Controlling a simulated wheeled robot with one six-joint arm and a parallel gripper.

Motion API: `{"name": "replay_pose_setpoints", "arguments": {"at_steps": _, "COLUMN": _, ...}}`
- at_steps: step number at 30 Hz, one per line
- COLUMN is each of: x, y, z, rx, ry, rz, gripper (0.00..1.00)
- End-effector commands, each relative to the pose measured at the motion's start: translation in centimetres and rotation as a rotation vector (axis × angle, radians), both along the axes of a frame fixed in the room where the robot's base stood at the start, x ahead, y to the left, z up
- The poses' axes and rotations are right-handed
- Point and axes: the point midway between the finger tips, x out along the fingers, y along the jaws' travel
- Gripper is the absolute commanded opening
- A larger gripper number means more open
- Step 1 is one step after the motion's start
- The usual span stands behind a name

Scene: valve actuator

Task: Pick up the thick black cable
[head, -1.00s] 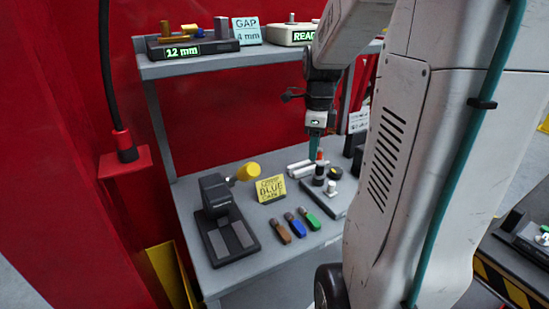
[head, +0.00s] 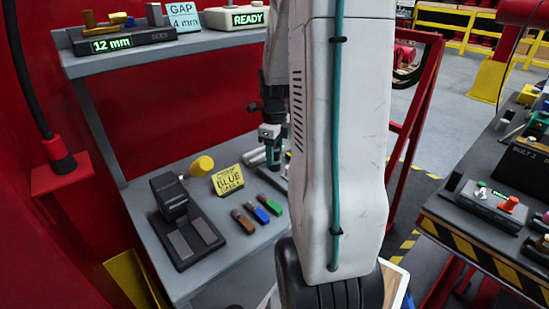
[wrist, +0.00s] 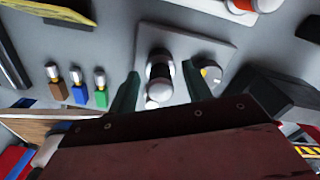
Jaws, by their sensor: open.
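A thick black cable (head: 18,80) hangs at the far left of the head view, its lower end in a red connector (head: 58,153) on a red bracket. My gripper (head: 271,155) is over the grey bench, well to the right of that cable. In the wrist view my gripper (wrist: 162,82) is open. Its two teal fingers stand on either side of an upright black cylinder (wrist: 159,66) with a silver band and rounded end, on a pale plate. I cannot tell whether the fingers touch it. My arm hides part of the bench in the head view.
In the wrist view a knob (wrist: 211,74) and a dark block (wrist: 268,98) are close to the right finger.

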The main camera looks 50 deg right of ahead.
Motion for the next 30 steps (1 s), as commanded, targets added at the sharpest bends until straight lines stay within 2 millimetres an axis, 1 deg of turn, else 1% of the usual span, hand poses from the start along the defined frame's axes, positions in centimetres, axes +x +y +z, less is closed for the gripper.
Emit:
{"name": "replay_pose_setpoints", "arguments": {"at_steps": 3, "x": 0.0, "y": 0.0, "z": 0.0, "rx": 0.0, "ry": 0.0, "rz": 0.0, "gripper": 0.49}}
{"name": "replay_pose_setpoints", "arguments": {"at_steps": 4, "x": 0.0, "y": 0.0, "z": 0.0, "rx": 0.0, "ry": 0.0, "rz": 0.0, "gripper": 0.46}}
{"name": "replay_pose_setpoints", "arguments": {"at_steps": 9, "x": 0.0, "y": 0.0, "z": 0.0, "rx": 0.0, "ry": 0.0, "rz": 0.0, "gripper": 0.0}}
{"name": "replay_pose_setpoints", "arguments": {"at_steps": 18, "x": 0.0, "y": 0.0, "z": 0.1, "rx": 0.0, "ry": 0.0, "rz": 0.0, "gripper": 0.0}}
{"name": "replay_pose_setpoints", "arguments": {"at_steps": 22, "x": 0.0, "y": -0.1, "z": 0.6, "rx": -0.002, "ry": -0.001, "rz": 0.0, "gripper": 0.0}}
{"name": "replay_pose_setpoints", "arguments": {"at_steps": 26, "x": 0.0, "y": -0.1, "z": 1.8, "rx": -0.003, "ry": -0.003, "rz": 0.0, "gripper": 0.0}}
{"name": "replay_pose_setpoints", "arguments": {"at_steps": 30, "x": 0.0, "y": -0.1, "z": 3.9, "rx": -0.004, "ry": -0.004, "rz": 0.0, "gripper": 0.0}}
